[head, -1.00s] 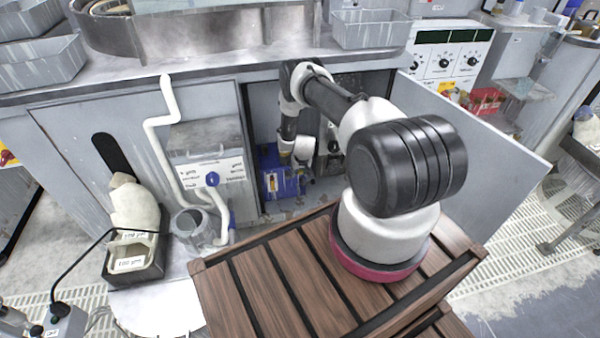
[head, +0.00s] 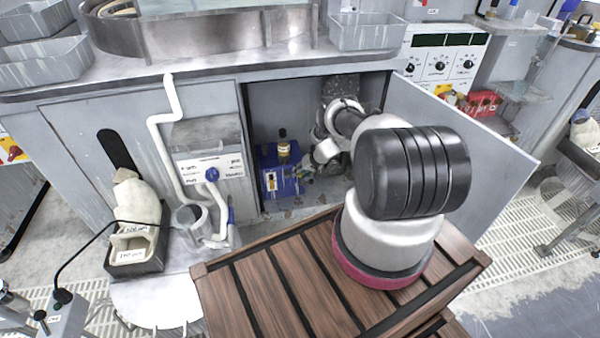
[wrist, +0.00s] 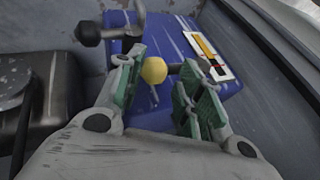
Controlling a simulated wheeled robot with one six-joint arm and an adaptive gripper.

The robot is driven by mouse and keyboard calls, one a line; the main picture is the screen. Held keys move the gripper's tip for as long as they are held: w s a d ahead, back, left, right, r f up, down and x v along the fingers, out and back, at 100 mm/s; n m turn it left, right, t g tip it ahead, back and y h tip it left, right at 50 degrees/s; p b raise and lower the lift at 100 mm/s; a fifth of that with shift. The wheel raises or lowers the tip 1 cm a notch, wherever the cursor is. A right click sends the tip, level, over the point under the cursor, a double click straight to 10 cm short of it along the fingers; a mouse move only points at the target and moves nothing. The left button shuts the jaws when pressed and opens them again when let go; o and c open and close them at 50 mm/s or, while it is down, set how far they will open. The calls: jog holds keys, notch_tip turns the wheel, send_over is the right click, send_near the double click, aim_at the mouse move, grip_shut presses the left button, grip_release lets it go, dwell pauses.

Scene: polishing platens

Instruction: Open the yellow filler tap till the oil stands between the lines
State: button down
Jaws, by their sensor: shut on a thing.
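The blue oil unit (head: 288,186) stands low in the open cabinet and fills the middle of the wrist view (wrist: 150,112). The yellow round tap knob (wrist: 154,70) is between my green-padded fingers in the wrist view, and my gripper (wrist: 160,88) is shut on it. In the head view, my gripper (head: 308,166) is at the unit's right side, small and partly lost against it. A white sight gauge (wrist: 208,56) with an amber column and dark marks is on the unit; it also shows in the head view (head: 270,181). I cannot read the level against the lines.
An amber, dark-topped fitting (head: 283,147) stands on the unit. A black knob on a grey lever (wrist: 88,34) is beside the yellow one. The open cabinet door (head: 455,165) bounds the right; a grey panel box (head: 212,160) and white pipe (head: 165,130) stand left.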

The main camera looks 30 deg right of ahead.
jog(key=shift+a+f, duration=0.2)
jog(key=shift+a, duration=0.1)
jog(key=c, duration=0.9)
grip_release()
jog(key=shift+f, duration=0.15)
jog(key=shift+d, duration=0.15)
jog(key=shift+d+r, duration=0.1)
jog(key=shift+r, duration=0.3)
jog(key=v, duration=1.1)
jog(key=shift+s+r, duration=0.1)
jog(key=shift+s, duration=0.05)
